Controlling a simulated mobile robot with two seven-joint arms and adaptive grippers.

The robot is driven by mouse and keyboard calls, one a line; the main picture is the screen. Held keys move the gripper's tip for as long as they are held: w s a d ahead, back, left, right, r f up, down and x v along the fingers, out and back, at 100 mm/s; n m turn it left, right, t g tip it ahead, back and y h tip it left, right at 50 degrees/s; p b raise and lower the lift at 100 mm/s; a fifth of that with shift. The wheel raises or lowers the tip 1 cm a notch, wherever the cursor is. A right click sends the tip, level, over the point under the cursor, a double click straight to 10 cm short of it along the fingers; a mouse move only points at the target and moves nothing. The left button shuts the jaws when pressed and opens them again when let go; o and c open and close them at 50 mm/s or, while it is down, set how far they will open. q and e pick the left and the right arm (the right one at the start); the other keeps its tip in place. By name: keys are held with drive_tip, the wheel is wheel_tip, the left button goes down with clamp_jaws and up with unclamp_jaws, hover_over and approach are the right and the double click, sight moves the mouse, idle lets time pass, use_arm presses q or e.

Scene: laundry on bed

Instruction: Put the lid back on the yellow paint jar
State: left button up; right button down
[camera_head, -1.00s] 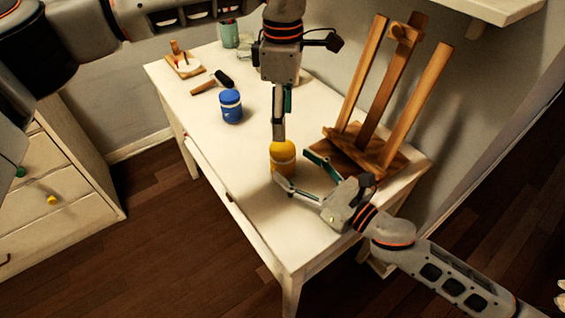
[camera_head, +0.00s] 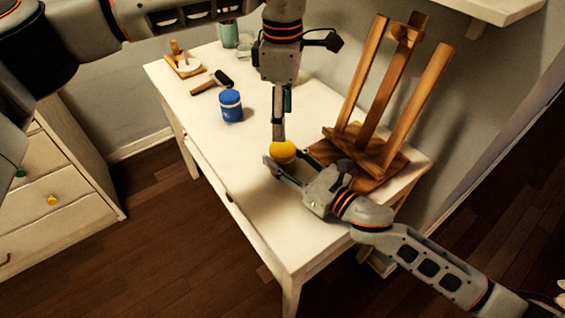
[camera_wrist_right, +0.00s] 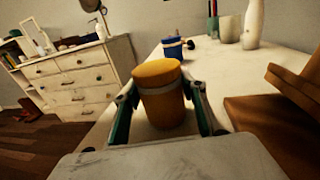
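The yellow paint jar (camera_head: 284,152) stands upright on the table. In the right wrist view the yellow jar (camera_wrist_right: 163,98) shows a wide, cap-like yellow top above a pale band; I cannot tell how firmly this top sits. My right gripper (camera_head: 284,169) is low around the jar, one finger on each side. In the wrist view gaps show between the jar and the fingers of the right gripper (camera_wrist_right: 163,117). My left gripper (camera_head: 281,133) hangs downward, its tip overlapping the jar's top in the head view. It does not show in the wrist view; its finger opening is unclear.
A wooden easel (camera_head: 376,150) stands close to the right gripper. A green cup (camera_head: 228,35) is at the back. The table's front left is clear.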

sight(283, 148)
use_arm(q)
drive_tip(key=n, duration=2.7)
drive_tip(key=shift+f, duration=0.1)
drive_tip(key=shift+f, duration=3.95)
